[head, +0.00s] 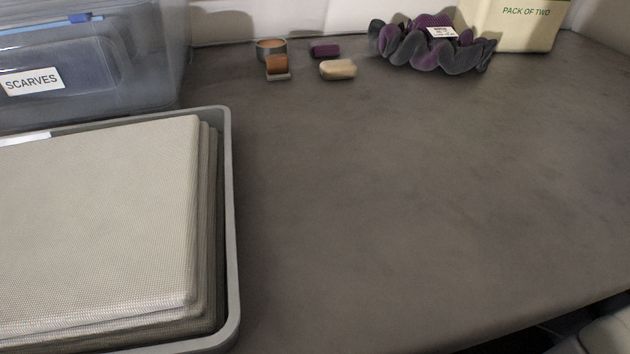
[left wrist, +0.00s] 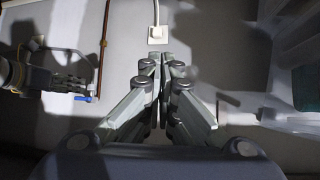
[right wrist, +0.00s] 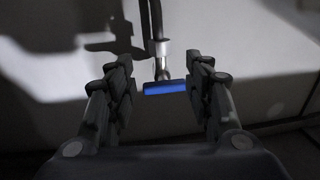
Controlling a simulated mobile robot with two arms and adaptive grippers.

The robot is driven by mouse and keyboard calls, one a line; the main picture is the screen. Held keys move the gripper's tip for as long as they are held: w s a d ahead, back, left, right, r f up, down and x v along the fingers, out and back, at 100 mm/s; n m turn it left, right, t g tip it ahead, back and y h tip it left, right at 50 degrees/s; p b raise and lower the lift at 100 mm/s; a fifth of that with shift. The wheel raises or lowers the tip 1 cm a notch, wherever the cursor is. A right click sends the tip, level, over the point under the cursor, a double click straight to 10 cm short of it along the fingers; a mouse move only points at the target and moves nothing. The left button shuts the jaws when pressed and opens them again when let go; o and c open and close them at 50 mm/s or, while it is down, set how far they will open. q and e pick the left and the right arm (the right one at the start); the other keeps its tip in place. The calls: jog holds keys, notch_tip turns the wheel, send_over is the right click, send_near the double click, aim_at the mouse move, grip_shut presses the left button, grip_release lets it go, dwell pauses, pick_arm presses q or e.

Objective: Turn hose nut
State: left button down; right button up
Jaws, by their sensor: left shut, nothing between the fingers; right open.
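In the right wrist view, a dark hose or pipe (right wrist: 153,18) comes down from the top to a silver metal fitting (right wrist: 162,48), which may be the hose nut. A blue lever handle (right wrist: 165,88) lies crosswise below it. My right gripper (right wrist: 162,68) is open, its fingers to either side of the fitting and handle; I cannot tell any contact. In the left wrist view, my left gripper (left wrist: 162,60) is shut and empty in front of a wall. My right gripper (left wrist: 82,85) is at the left there, by the blue handle (left wrist: 86,99) under a copper pipe (left wrist: 104,45). The head view shows neither gripper.
In the left wrist view, a wall outlet (left wrist: 157,35) with a white cord is beyond my left fingers. In the head view, a grey tray (head: 232,230) of folded cloths and a scarves box (head: 90,75) stand left. The countertop (head: 430,190) is mostly clear.

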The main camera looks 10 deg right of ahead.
pick_arm(q)
jog(key=w+d+r+t+h+b, duration=0.1)
jog(key=w+r+t, duration=0.1)
jog(key=r+t, duration=0.2)
jog(key=w+d+r+t+h+b, duration=0.1)
jog(key=r+t, duration=0.4)
jog(key=r, duration=0.6)
jog(key=shift+w+d+r+h+b, duration=0.2)
jog(key=shift+w+d+h+b, duration=0.2)
jog(key=shift+w+d+b, duration=0.6)
pick_arm(e)
jog(key=shift+w+a+p, duration=0.1)
jog(key=shift+w+a, duration=0.05)
jog(key=shift+w, duration=1.35)
jog(key=shift+w+a+p, duration=0.15)
jog(key=shift+w, duration=1.35)
jog(key=shift+w+a+p, duration=0.1)
jog(key=shift+w+a, duration=0.05)
jog(key=shift+w, duration=1.35)
pick_arm(q)
jog(key=shift+w+a, duration=0.2)
pick_arm(e)
jog(key=c, duration=1)
